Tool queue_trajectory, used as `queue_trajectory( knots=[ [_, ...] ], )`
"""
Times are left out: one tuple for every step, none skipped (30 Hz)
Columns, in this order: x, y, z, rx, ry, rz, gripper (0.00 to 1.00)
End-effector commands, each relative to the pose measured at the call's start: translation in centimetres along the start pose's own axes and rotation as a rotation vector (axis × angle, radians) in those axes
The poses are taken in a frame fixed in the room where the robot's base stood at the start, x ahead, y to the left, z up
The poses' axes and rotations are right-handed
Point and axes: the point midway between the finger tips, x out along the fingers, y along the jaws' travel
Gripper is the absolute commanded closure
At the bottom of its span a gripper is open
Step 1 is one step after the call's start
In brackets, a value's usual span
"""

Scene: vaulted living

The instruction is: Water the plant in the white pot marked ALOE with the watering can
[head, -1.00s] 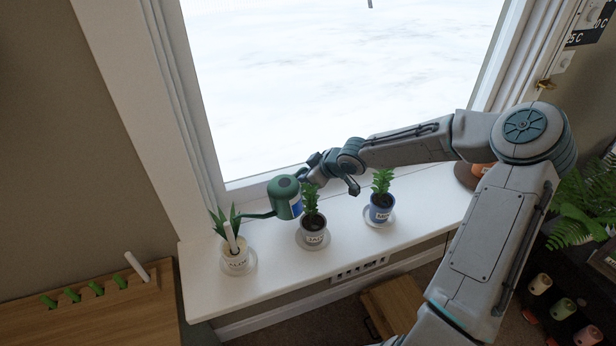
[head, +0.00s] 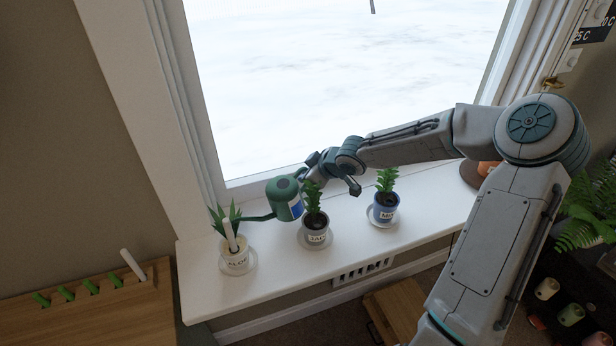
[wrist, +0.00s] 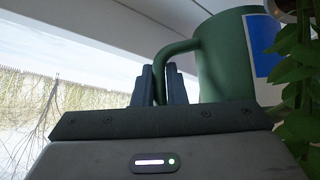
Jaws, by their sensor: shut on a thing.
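The green watering can (head: 282,198) is held above the windowsill, its spout pointing left toward the white pot marked ALOE (head: 235,261). The spout tip is close to the spiky aloe leaves (head: 222,218); I cannot tell whether it is over the soil. A white stick stands in that pot. My gripper (head: 306,178) is shut on the can's handle, on the can's right side. In the wrist view the fingers (wrist: 168,85) close around the green handle (wrist: 172,55), and the can body (wrist: 226,60) fills the upper right. No water is visible.
A grey pot (head: 317,236) with a leafy plant stands just right of the can, and a blue pot (head: 384,214) farther right, both on saucers on the white sill (head: 290,265). The window is behind. A wooden board with green pegs (head: 90,305) lies at lower left.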

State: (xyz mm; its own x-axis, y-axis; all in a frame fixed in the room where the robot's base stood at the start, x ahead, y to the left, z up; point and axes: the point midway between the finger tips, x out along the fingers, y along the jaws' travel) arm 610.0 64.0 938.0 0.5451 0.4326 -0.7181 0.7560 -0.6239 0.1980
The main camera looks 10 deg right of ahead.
Motion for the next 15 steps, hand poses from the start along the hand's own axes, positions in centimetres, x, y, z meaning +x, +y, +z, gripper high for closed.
queue_trajectory(
  knots=[
    [0.1,-0.09,-0.01,-0.003,0.002,0.003,1.0],
    [0.11,-0.12,-0.01,-0.004,0.001,0.004,1.0],
    [0.11,-0.16,-0.02,-0.006,0.001,0.006,1.0],
    [0.11,-0.19,-0.03,-0.007,0.0,0.007,1.0],
    [0.11,-0.22,-0.04,-0.009,0.0,0.009,1.0],
    [0.12,-0.26,-0.04,-0.011,-0.001,0.01,1.0],
    [0.13,-0.29,-0.03,-0.012,-0.001,0.011,1.0],
    [0.14,-0.33,-0.03,-0.013,-0.001,0.012,1.0],
    [0.15,-0.37,-0.04,-0.015,-0.002,0.014,1.0],
    [0.16,-0.4,-0.04,-0.016,-0.002,0.015,1.0],
    [0.16,-0.43,-0.05,-0.017,-0.002,0.017,1.0],
    [0.16,-0.47,-0.06,-0.019,-0.003,0.019,1.0],
    [0.17,-0.5,-0.06,-0.021,-0.003,0.02,1.0],
    [0.18,-0.54,-0.06,-0.022,-0.004,0.021,1.0],
    [0.19,-0.59,-0.06,-0.023,-0.004,0.023,1.0]
  ],
)
